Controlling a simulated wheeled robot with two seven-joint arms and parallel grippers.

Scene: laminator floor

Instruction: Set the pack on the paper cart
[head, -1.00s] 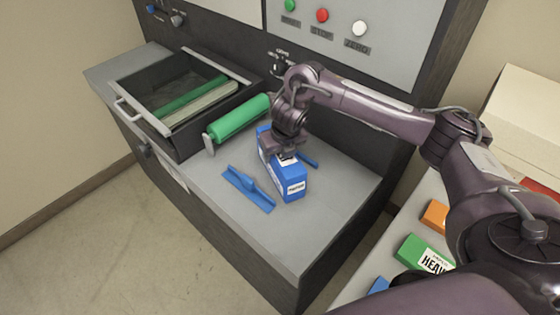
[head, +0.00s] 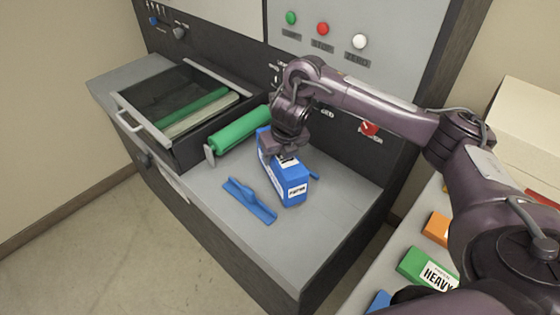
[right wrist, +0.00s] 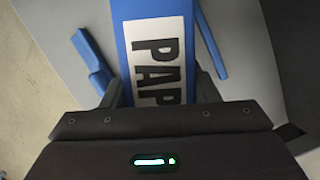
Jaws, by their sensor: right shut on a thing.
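The pack (head: 284,179) is a blue box with a white label; in the right wrist view its label (right wrist: 157,62) reads "PAP", the rest hidden. My right gripper (head: 287,150) is shut on the pack from above, with a finger on each side in the right wrist view. The pack is over the grey machine ledge (head: 305,245), between a blue rail (head: 250,200) and a thin blue bar (head: 314,175). Whether its base touches the ledge is hard to tell. No paper cart can be identified for certain. My left gripper is out of view.
A green roller (head: 240,129) and an open dark drawer (head: 127,120) lie left of the pack. A pale surface (head: 388,262) at right bears orange (head: 437,228), green (head: 425,265) and blue (head: 379,301) packs. A cream box (head: 525,120) stands behind. The ledge front is clear.

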